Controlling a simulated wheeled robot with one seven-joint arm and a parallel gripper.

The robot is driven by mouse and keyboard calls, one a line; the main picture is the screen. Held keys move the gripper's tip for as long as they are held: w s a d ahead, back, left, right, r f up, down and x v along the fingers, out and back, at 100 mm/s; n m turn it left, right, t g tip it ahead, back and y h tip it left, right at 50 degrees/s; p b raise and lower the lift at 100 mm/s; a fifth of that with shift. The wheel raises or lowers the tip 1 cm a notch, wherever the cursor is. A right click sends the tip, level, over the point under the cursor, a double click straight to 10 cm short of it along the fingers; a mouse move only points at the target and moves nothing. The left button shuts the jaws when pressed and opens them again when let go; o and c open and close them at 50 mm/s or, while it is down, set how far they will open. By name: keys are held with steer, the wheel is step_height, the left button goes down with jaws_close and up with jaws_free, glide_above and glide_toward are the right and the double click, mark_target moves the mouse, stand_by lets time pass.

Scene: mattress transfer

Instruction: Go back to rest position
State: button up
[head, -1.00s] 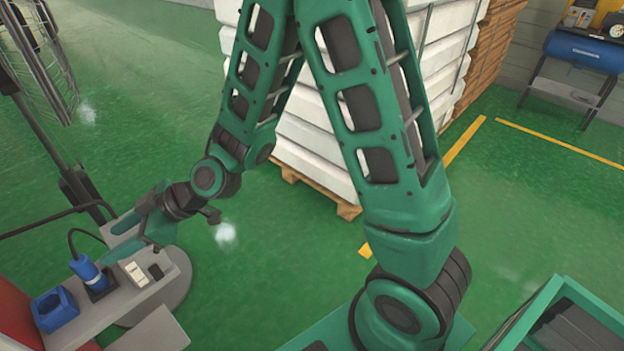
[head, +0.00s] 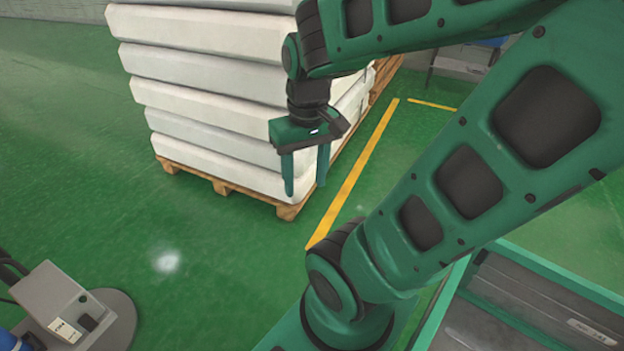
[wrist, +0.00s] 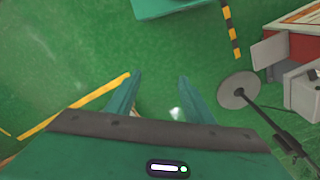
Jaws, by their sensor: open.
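My gripper (head: 304,188) is open and empty in the head view, its two green fingers pointing down. It hangs in front of the right corner of the mattress stack, and I cannot tell the exact gap. In the wrist view my gripper (wrist: 158,85) shows two spread fingers with only green floor between them. My green arm reaches up from the lower middle of the head view and folds back to the gripper. The white mattresses (head: 205,100) lie stacked on a wooden pallet (head: 222,186).
A grey stand (head: 55,300) on a round base is at the lower left; the wrist view shows a round base (wrist: 237,90) and a red-and-white unit (wrist: 300,40). A green-rimmed bin (head: 560,275) is at the lower right. A yellow line (head: 355,180) marks the floor. Open floor lies left.

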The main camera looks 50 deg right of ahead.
steer(key=shift+s+d+r+m+g, duration=0.2)
steer(key=shift+s+m, duration=0.2)
steer(key=shift+s, duration=0.45)
steer(key=shift+s+d+r+m+g, duration=0.15)
steer(key=shift+s+m, duration=0.25)
steer(key=shift+s, duration=0.4)
